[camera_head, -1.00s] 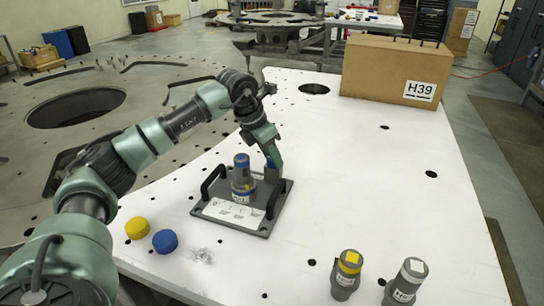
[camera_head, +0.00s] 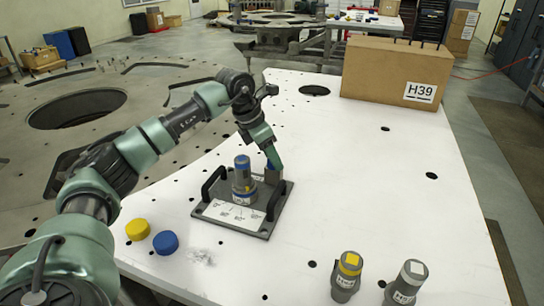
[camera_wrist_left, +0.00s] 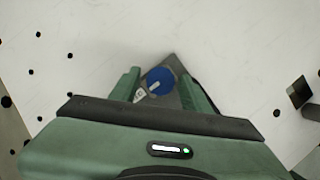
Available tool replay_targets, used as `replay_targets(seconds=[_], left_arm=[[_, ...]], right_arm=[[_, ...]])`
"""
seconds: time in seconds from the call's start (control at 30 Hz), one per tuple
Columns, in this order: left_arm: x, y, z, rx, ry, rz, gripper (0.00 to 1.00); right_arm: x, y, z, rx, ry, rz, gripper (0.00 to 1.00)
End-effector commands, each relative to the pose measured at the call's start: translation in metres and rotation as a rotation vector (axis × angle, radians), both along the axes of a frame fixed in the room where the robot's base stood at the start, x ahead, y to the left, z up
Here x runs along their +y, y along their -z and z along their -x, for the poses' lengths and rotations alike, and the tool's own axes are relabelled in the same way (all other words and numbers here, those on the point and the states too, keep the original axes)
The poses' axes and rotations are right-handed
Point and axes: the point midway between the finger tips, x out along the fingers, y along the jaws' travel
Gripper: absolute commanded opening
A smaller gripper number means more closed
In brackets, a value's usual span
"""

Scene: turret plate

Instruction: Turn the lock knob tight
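The turret plate (camera_head: 262,228) is a dark plate with two black handles and a white scale label, lying on the white table. A grey turret cylinder (camera_head: 241,188) with a blue top and a small yellow mark stands upright on it. The blue round lock knob (camera_wrist_left: 160,80) with a white mark shows in the left wrist view, over the plate's corner. My left gripper (camera_head: 274,164) is at that corner, pointing down. In the left wrist view its fingers (camera_wrist_left: 161,88) are apart, one on each side of the knob, with narrow gaps visible. My right gripper is not in view.
A yellow cap (camera_head: 137,229) and a blue cap (camera_head: 165,242) lie left of the plate. Two grey cylinders, one with a yellow band (camera_head: 346,275) and one with a white mark (camera_head: 405,284), stand front right. A cardboard box (camera_head: 396,72) stands behind. The table's right side is clear.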

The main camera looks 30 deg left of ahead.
Motion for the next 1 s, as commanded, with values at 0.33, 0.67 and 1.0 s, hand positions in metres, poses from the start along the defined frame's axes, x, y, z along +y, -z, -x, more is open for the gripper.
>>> replay_targets(seconds=[0.33,0.67,1.0], left_arm=[[0.0,0.0,0.001,0.002,-0.001,0.001,0.56],[0.01,-0.043,0.015,-0.004,-0.002,0.001,0.56],[0.016,-0.072,0.026,0.0,-0.001,0.0,0.56]], right_arm=[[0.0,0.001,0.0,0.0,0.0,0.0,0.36],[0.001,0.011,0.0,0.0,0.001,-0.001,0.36],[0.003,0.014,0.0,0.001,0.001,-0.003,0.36]])
